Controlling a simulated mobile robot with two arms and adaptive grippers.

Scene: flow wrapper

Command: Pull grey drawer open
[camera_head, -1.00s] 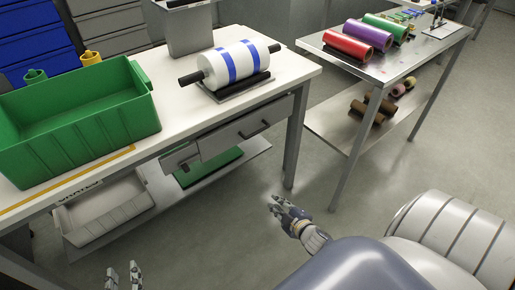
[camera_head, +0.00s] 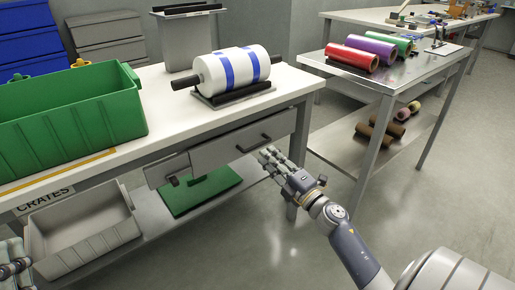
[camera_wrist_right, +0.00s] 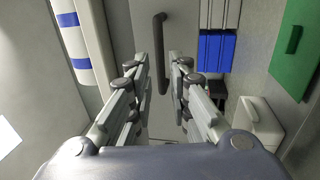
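The grey drawer (camera_head: 215,154) sits under the white worktop. Its front also shows in the right wrist view (camera_wrist_right: 184,20). Its dark bar handle (camera_head: 253,143) also shows in the wrist view (camera_wrist_right: 160,55), ahead of the gap between the fingers. My right gripper (camera_head: 270,156) is just in front and to the right of the handle. It is open and empty, with its two fingers (camera_wrist_right: 160,75) apart on either side of the handle's line; contact is not visible. My left gripper (camera_head: 14,268) is partly in view at the lower left edge, its opening unclear.
The worktop (camera_head: 165,95) carries a green crate (camera_head: 70,115) and a white roll with blue bands (camera_head: 235,70). A grey bin (camera_head: 80,230) and green piece (camera_head: 200,190) are on the shelf below. A table leg (camera_head: 300,135) stands near my right gripper. A steel table (camera_head: 390,75) stands right.

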